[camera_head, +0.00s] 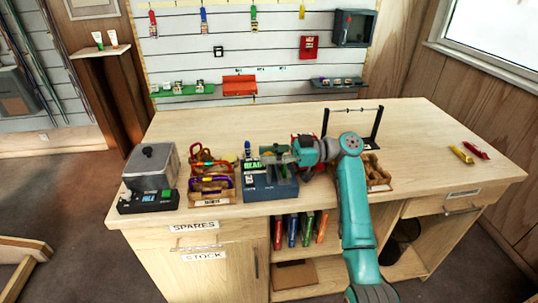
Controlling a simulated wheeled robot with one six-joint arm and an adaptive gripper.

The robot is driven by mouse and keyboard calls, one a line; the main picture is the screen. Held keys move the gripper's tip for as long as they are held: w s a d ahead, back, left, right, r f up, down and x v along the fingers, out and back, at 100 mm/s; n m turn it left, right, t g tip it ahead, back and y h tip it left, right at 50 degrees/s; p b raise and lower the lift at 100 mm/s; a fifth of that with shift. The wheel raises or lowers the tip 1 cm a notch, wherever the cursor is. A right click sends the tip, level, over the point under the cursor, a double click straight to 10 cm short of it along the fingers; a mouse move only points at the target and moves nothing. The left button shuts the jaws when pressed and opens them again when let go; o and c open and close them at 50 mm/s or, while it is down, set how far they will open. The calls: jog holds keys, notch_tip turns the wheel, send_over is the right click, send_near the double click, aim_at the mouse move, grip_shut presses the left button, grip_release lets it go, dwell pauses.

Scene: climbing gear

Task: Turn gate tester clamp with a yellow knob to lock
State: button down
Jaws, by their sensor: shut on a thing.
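The gate tester (262,187) is a blue box with a green label at its top left, standing near the front edge of the bench. My gripper (273,157) reaches in from the right, low over the top of the tester. It is shut on a small part there, which seems to be the tester's clamp. The jaws and wrist cover the yellow knob, so its colour and angle cannot be made out. A small dark blue piece (248,148) stands up at the tester's left back.
A wooden tray of carabiners (228,196) stands close left of the tester, and a dark device with a grey block (150,199) farther left. A black frame with a bar (378,128) stands behind my arm. The bench's right side (425,140) is mostly clear.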

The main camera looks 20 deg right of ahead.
jog(key=shift+f, duration=0.15)
dwell(0.3)
jog(key=c, duration=0.9)
grip_release()
jog(key=shift+o, duration=0.2)
jog(key=shift+s+d, duration=0.2)
jog(key=shift+d, duration=1)
jog(key=shift+s+d, duration=0.25)
jog(key=shift+d, duration=1)
jog(key=shift+s+d, duration=0.2)
jog(key=shift+d, duration=1)
